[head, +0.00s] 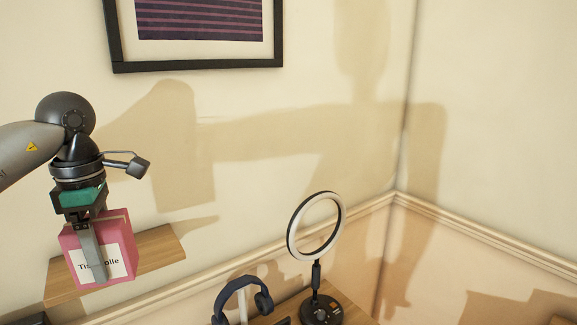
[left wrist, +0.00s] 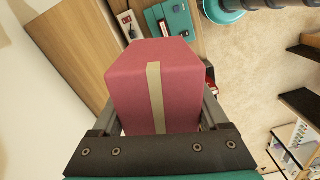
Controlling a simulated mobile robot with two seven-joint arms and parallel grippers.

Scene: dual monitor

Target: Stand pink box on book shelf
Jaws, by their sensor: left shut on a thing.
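The pink box (head: 117,233) is a cube-like carton with a white label, held in my left gripper (head: 97,272), whose fingers point down over it. In the left wrist view the pink box (left wrist: 150,75) with a tan tape strip fills the space between the fingers (left wrist: 163,112). The wooden book shelf (head: 160,256) is fixed to the wall, behind and around the box in the head view. I cannot tell whether the box touches the shelf. My right gripper is not in view.
A ring light (head: 316,226) and headphones on a stand (head: 240,298) are on the wooden desk (head: 270,318) at the bottom. A framed picture (head: 197,66) hangs above the shelf. The right end of the shelf is bare.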

